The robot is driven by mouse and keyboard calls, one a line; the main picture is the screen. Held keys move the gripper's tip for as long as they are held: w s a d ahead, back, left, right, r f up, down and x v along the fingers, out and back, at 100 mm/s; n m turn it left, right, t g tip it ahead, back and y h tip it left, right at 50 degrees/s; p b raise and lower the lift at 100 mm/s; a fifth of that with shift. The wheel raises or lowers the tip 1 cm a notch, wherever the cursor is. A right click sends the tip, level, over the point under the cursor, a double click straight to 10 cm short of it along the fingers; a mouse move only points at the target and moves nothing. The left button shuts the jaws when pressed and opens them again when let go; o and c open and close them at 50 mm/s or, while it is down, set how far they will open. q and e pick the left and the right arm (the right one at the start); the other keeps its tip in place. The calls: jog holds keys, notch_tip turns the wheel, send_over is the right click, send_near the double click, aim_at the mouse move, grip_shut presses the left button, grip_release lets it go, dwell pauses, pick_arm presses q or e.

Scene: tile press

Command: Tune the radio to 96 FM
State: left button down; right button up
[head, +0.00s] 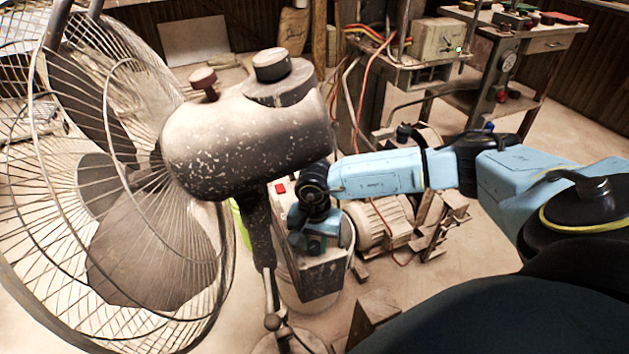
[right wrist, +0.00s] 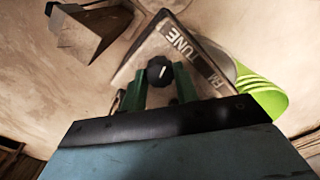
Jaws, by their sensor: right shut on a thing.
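The radio (head: 318,280) is a worn, dusty box low in the middle of the head view, partly behind the fan's stand and my arm. In the right wrist view its face (right wrist: 205,62) shows the words TUNE and FM. The tuning knob (right wrist: 159,70) is round and black with a short white mark. My right gripper (head: 316,243) is at the radio, and its green fingers (right wrist: 159,88) are shut on the knob in the right wrist view. No dial number can be read. My left gripper is out of view.
A large caged fan (head: 245,140) with a speckled motor housing fills the left and partly blocks the radio. A bright green object (right wrist: 265,95) is beside the radio. A workbench (head: 545,40) stands at the back right.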

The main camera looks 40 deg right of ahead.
aim_at(314, 245)
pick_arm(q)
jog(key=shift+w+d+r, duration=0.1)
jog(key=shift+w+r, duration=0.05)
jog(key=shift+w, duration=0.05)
pick_arm(e)
jog(key=shift+n, duration=0.3)
jog(key=o, duration=1)
jog(key=shift+r, duration=0.1)
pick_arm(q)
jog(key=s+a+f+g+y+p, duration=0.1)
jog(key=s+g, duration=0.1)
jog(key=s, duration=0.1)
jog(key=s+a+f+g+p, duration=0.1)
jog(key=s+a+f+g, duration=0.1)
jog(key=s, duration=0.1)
pick_arm(e)
notch_tip(314, 245, up, 5)
jog(key=shift+r, duration=0.15)
pick_arm(q)
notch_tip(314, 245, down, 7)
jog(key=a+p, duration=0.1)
jog(key=p, duration=0.1)
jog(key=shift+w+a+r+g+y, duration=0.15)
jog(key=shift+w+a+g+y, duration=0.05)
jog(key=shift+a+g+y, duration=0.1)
pick_arm(e)
notch_tip(314, 245, up, 8)
